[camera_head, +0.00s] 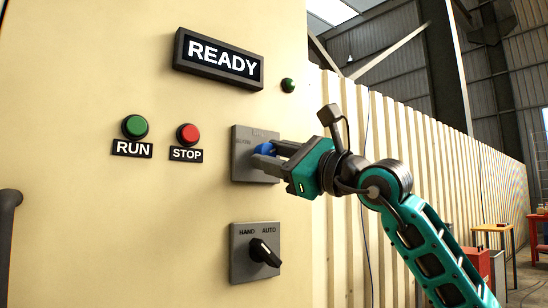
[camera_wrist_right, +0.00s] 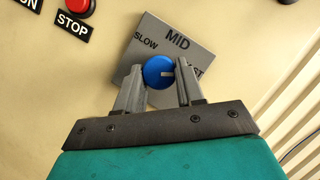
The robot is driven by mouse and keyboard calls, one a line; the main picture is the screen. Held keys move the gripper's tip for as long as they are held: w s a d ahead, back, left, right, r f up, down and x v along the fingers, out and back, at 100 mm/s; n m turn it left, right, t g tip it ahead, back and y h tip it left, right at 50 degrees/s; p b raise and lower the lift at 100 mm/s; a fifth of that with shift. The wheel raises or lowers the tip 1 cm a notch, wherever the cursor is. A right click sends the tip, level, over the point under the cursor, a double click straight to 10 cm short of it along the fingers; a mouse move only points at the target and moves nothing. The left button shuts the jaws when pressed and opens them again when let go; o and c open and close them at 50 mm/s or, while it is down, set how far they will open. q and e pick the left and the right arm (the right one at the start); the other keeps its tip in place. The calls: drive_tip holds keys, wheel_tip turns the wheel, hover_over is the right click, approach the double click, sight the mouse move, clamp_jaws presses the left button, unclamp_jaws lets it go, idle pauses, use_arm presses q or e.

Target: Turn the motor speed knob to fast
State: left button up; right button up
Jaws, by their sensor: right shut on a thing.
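The blue motor speed knob (camera_wrist_right: 158,72) sits on a grey plate (camera_wrist_right: 177,40) marked SLOW, MID and a partly hidden word ending in "ST". The knob's white mark points right in the wrist view, towards that partly hidden word. My right gripper (camera_wrist_right: 160,68) is shut on the knob, one finger on each side. In the head view the right gripper (camera_head: 268,150) reaches in from the right and covers much of the knob (camera_head: 264,149) and its plate (camera_head: 243,168). My left gripper is not in view.
The cream panel also carries a READY display (camera_head: 219,59), a green RUN button (camera_head: 135,126), a red STOP button (camera_head: 188,134) and a small green lamp (camera_head: 288,85). A black HAND/AUTO switch (camera_head: 264,252) is below the knob.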

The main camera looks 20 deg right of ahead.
drive_tip(key=o, duration=0.9)
drive_tip(key=shift+o, duration=0.7)
drive_tip(key=shift+d, duration=0.1)
drive_tip(key=b+v, duration=0.1)
drive_tip(key=v, duration=1.1)
drive_tip(key=shift+s+d+f, duration=0.2)
drive_tip(key=shift+s, duration=0.15)
